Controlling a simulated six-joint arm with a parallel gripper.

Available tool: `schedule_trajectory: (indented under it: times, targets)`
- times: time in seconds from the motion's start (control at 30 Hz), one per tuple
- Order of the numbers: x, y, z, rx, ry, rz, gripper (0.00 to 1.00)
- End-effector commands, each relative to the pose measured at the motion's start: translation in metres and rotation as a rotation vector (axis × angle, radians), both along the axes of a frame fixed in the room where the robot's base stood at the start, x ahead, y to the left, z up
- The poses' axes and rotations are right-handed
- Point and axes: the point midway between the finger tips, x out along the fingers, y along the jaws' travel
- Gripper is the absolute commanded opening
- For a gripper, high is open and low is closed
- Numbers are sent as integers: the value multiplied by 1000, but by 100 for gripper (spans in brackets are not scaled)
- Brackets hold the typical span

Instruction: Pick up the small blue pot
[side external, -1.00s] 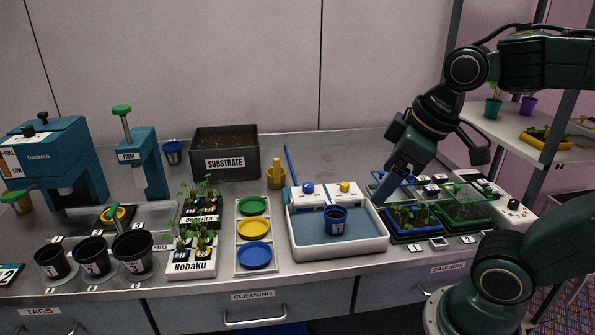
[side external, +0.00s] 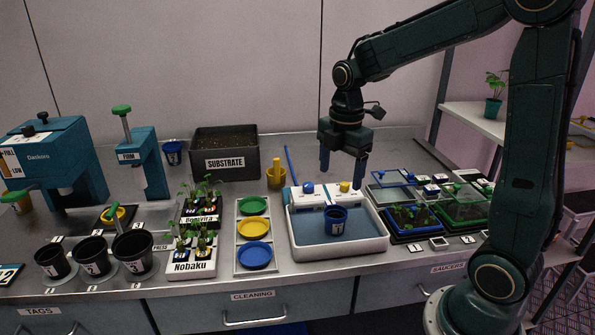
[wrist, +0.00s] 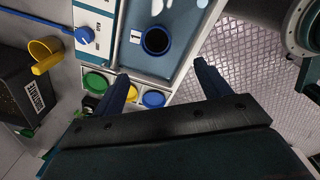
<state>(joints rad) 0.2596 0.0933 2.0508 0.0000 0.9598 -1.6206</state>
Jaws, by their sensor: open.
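The small blue pot (side external: 335,221) stands upright in the white-rimmed wash tray (side external: 364,250), near its front middle, with a small white label on its side. In the wrist view the pot (wrist: 156,41) shows from above, with a dark inside, ahead of the fingers and between their lines. My gripper (side external: 341,180) is open and empty, pointing down above the back of the tray, higher than the pot and apart from it. Its two blue fingers also show in the wrist view (wrist: 162,77).
Left of the tray is a white rack (side external: 238,238) with green, yellow and blue saucers. Seedling trays (side external: 412,237) with clear lids stand on the right. A substrate bin (side external: 225,164) and yellow scoop (side external: 277,178) stand behind left.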

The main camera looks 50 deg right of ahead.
Motion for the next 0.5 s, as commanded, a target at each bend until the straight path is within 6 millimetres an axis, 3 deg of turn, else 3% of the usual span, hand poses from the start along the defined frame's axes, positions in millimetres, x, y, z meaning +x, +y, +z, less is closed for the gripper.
schedule_trajectory:
  times: [0.2, 0.5]
  targets:
    - [10, -10, -14, 7, 34, 108, 76]
    - [11, -11, -18, 8, 38, 121, 76]
